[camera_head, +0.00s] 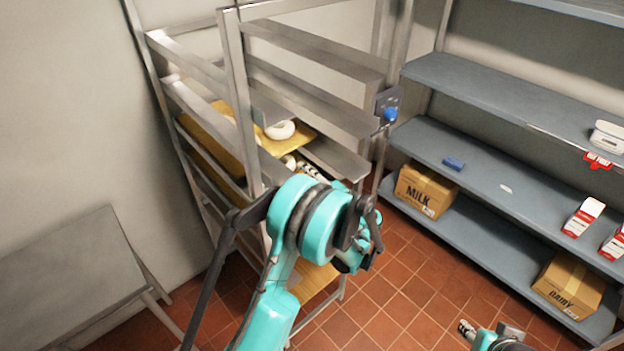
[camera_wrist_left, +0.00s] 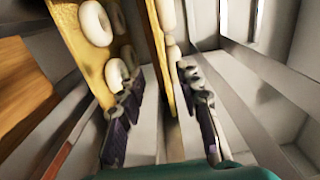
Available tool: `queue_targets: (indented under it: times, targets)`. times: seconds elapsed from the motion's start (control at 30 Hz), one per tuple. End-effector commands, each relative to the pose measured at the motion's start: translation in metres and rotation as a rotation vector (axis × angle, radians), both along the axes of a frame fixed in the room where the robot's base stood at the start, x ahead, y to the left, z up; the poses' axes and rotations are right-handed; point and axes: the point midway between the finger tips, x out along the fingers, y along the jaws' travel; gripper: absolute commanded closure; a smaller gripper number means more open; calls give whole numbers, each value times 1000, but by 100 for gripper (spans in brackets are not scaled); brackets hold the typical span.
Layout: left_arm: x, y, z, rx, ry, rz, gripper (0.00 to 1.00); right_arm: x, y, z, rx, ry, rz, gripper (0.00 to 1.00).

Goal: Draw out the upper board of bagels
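The upper board (camera_head: 302,138) is a tan plank on the metal rack, with a pale bagel (camera_head: 280,130) near its front end. Rack rails hide part of it. My right gripper (camera_head: 490,335) is at the bottom right, mostly cut off.
The rack's front post (camera_head: 238,100) and side rails stand close to my left arm. Blue-grey shelves (camera_head: 480,150) at the right hold a milk box (camera_head: 425,190), a dairy box (camera_head: 570,285) and small cartons. A grey table (camera_head: 65,265) is at left. Tiled floor between is clear.

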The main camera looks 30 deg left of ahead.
Motion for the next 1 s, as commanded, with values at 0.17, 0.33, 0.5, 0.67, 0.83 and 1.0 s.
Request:
queue_targets:
  times: [0.17, 0.33, 0.5, 0.67, 0.83, 1.0]
  targets:
    - [8, 22, 1, 0, 0, 3, 66, 0, 0, 5, 0, 0, 0, 60]
    - [16, 42, 1, -1, 0, 3, 66, 0, 0, 10, 0, 0, 0, 60]
    - [25, 62, 0, -1, 0, 2, 66, 0, 0, 11, 0, 0, 0, 60]
    - [32, 81, -1, -1, 0, 2, 66, 0, 0, 7, 0, 0, 0, 60]
    - [41, 100, -1, -1, 0, 1, 66, 0, 0, 4, 0, 0, 0, 60]
    - [47, 114, -1, -1, 0, 0, 66, 0, 0, 2, 0, 0, 0, 60]
